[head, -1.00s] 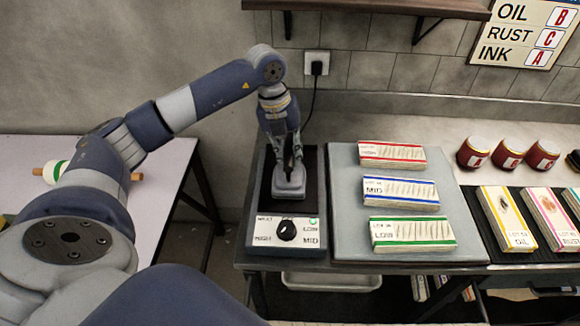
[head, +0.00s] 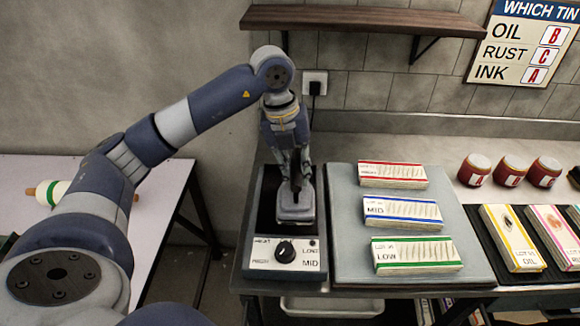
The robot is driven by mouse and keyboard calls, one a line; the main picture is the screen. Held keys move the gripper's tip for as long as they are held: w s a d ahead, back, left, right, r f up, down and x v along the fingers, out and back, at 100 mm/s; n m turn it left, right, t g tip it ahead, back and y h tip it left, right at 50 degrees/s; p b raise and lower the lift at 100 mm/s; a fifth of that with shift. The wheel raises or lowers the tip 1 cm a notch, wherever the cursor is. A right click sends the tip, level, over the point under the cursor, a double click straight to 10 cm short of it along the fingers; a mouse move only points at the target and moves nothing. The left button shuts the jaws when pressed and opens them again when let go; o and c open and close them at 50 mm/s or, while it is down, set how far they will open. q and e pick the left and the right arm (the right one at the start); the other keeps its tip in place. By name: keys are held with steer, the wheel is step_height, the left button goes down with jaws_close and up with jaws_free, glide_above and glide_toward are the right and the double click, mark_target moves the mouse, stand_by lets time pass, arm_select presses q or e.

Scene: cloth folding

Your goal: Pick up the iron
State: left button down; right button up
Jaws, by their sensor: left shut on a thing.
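The iron (head: 296,211) is a small grey block with a rounded base. It is on or just above the black pad of its heating base (head: 262,215), behind the front panel with the dial; I cannot tell whether it touches the pad. My left gripper (head: 297,183) points down from above and is shut on the iron's dark handle. The fingers hide most of the handle. My right gripper is not in the head view.
A grey board (head: 348,255) with folded cloths, including the MID cloth (head: 402,212), lies right of the base. Red tins (head: 509,171) stand at the back right. A wooden shelf (head: 365,20) hangs above. A socket (head: 314,83) with a black cable is on the wall.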

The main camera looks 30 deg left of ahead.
arm_select(q)
steer(key=s+d+r+b, duration=0.1)
steer(key=s+d+b, duration=0.1)
steer(key=s+d, duration=0.4)
steer(key=d, duration=0.4)
steer(key=shift+r, duration=0.15)
steer(key=shift+w+a, duration=0.15)
